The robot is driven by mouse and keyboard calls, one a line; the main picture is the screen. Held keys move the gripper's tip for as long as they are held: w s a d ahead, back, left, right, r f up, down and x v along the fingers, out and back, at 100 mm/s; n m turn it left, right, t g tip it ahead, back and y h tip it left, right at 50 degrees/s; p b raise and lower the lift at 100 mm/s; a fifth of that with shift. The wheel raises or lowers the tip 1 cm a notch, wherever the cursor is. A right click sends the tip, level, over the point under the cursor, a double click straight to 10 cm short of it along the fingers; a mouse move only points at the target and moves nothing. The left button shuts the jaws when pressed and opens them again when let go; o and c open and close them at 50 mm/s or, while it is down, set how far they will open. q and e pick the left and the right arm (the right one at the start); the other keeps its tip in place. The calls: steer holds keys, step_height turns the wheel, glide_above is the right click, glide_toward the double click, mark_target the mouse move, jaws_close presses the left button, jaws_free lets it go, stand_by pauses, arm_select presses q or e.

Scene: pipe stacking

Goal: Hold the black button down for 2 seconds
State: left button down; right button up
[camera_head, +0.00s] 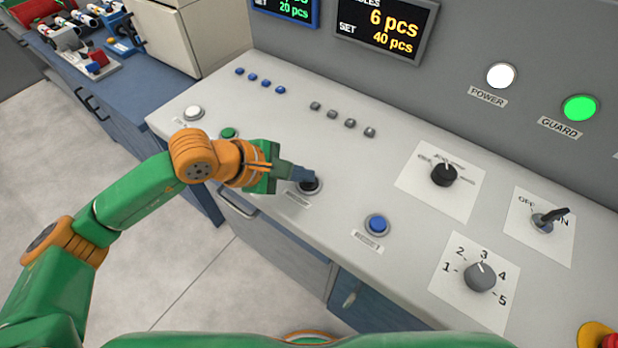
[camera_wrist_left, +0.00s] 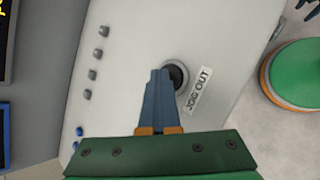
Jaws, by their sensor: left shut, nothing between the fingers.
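The black button (camera_head: 311,187) sits in a metal ring on the light grey console, with a label below it. In the left wrist view the black button (camera_wrist_left: 178,75) is partly covered by my fingers, and its label reads "JOG OUT". My left gripper (camera_head: 306,176) is shut and empty, its blue-grey fingertips over the button at its upper left edge. The fingertips also show in the left wrist view (camera_wrist_left: 160,76). They appear to be at or just above the button; I cannot tell whether they touch it or whether it is pressed.
A blue button (camera_head: 377,223), a white button (camera_head: 194,112) and a green button (camera_head: 228,133) share the console (camera_head: 330,140). A black knob (camera_head: 443,175), a numbered dial (camera_head: 480,277) and an off/on switch (camera_head: 545,220) stand right. A red emergency button (camera_head: 611,341) is at the lower right corner.

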arm_select(q)
steer(key=shift+r+p, duration=0.35)
steer(key=shift+r, duration=0.45)
steer(key=shift+r+p, duration=1.45)
steer(key=shift+r, duration=1.15)
steer(key=shift+f, duration=0.1)
